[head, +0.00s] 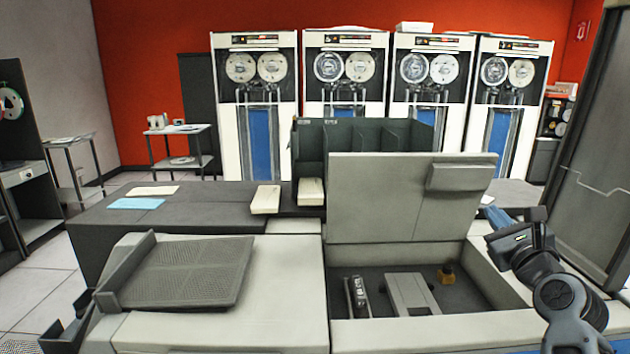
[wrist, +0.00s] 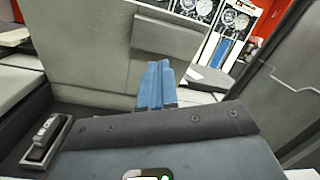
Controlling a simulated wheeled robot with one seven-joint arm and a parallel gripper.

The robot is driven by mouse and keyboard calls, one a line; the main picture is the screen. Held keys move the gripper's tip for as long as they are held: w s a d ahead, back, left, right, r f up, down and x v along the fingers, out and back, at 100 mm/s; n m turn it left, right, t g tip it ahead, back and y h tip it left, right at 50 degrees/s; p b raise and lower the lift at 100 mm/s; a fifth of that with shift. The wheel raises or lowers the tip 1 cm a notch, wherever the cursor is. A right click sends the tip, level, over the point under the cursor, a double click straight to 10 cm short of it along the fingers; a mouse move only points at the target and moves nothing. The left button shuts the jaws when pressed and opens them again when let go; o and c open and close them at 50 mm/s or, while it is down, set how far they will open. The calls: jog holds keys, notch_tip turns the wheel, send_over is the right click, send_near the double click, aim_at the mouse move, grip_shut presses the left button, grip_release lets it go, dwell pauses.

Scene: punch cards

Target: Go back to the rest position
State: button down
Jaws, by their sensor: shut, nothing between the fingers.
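My gripper (head: 497,221) is at the right in the head view, raised beside the right end of the open machine bay (head: 452,303). Its blue fingers also show in the wrist view (wrist: 155,85), closed together with nothing between them. A raised grey lid (head: 405,200) stands upright behind the bay. In the wrist view the lid (wrist: 125,45) fills the upper left, beyond the fingers.
Card stacks (head: 266,199) lie by a dark sorter rack (head: 375,140). A dark cabinet (head: 600,150) stands close at the right. Tape machines line the back.

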jog(key=s+a+f+n+g, duration=0.1)
jog(key=s+a+f+n, duration=0.1)
jog(key=s+f+n, duration=0.85)
jog(key=s+a+f+n+g, duration=0.15)
jog(key=s+f+n, duration=0.25)
jog(key=s+f, duration=0.75)
jog(key=s+a+r+n, duration=0.3)
jog(key=s+n, duration=0.2)
jog(key=s, duration=0.6)
jog(key=s+a+r+n+g+y, duration=0.1)
jog(key=s+a+n, duration=0.3)
jog(key=s, duration=0.7)
jog(key=s+a+r+n+g, duration=0.1)
jog(key=s+a+r+n, duration=0.2)
jog(key=s+n, duration=0.5)
jog(key=v, duration=0.3)
jog(key=shift+s+a+r, duration=0.3)
jog(key=shift+r, duration=0.1)
